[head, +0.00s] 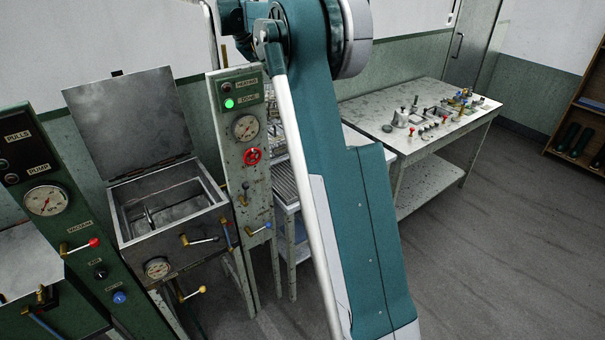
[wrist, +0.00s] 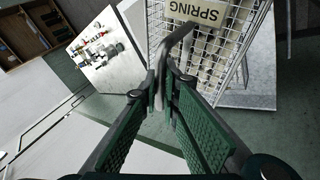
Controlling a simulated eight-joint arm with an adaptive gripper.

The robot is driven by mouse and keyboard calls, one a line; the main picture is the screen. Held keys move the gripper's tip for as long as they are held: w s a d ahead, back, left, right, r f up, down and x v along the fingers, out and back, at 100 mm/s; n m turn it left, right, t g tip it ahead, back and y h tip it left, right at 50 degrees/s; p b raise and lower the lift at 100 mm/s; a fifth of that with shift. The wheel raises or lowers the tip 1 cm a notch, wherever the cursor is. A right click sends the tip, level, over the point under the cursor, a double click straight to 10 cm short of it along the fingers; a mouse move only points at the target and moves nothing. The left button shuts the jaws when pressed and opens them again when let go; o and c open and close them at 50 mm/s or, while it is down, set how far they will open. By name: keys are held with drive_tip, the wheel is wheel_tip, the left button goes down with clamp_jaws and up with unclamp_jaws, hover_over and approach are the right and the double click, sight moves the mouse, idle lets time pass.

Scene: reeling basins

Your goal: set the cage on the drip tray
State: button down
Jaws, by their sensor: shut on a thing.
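The cage (wrist: 228,50) is a white wire mesh box with a plate reading SPRING, at the top right of the wrist view. Its bent grey handle (wrist: 176,42) runs down between my fingertips. My gripper (wrist: 163,92) is shut on this handle, and the cage hangs tilted in the picture beyond the fingers. In the head view my arm hides the gripper and most of what is behind it. A ribbed metal top, seemingly the drip tray (head: 284,184), shows between the gauge post and my arm. I cannot tell the cage's height over it.
An open-lidded steel basin (head: 168,213) stands left of the gauge post (head: 246,165), which has a lit green lamp. A green control panel (head: 60,205) is at far left. A table (head: 372,108) with small valves stands at right; the floor before it is clear.

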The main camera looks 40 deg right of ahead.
sight(289, 122)
drive_tip(key=s+d+m+g, duration=0.1)
drive_tip(key=s+d, duration=0.5)
drive_tip(key=s, duration=0.2)
drive_tip(key=s+d+m, duration=0.1)
drive_tip(key=s+d, duration=0.4)
drive_tip(key=s, duration=0.3)
drive_tip(key=s+d+f, duration=0.1)
drive_tip(key=s+f, duration=0.4)
drive_tip(key=s, duration=0.8)
drive_tip(key=w+a+f+n+t+y+p, duration=0.1)
drive_tip(key=w+a+f+n+t, duration=0.1)
drive_tip(key=w+a+f+n, duration=0.2)
drive_tip(key=w+a+f+n+t+y+p, duration=0.1)
drive_tip(key=w+a+f+n+t+y, duration=0.1)
drive_tip(key=w+a+f+n, duration=0.3)
drive_tip(key=w+a+f+n+t+y+p, duration=0.1)
drive_tip(key=w+a+f+n+t+y, duration=0.1)
drive_tip(key=w+n, duration=0.5)
drive_tip(key=shift+w+a+f+n+t+p, duration=0.1)
drive_tip(key=shift+w+a+f+t, duration=0.2)
drive_tip(key=shift+w+a+f, duration=0.25)
drive_tip(key=shift+w+a+f+n+t+p, duration=0.1)
drive_tip(key=shift+w+a+f+t+p, duration=0.15)
drive_tip(key=shift+w+a, duration=0.4)
drive_tip(key=shift+w+a+f+n+t, duration=0.1)
drive_tip(key=shift+w+a+f+t, duration=0.25)
drive_tip(key=shift+w, duration=0.45)
drive_tip(key=shift+w+a+f+n+y, duration=0.15)
drive_tip(key=shift+w+a+n+y, duration=0.25)
drive_tip(key=shift+w+y, duration=0.15)
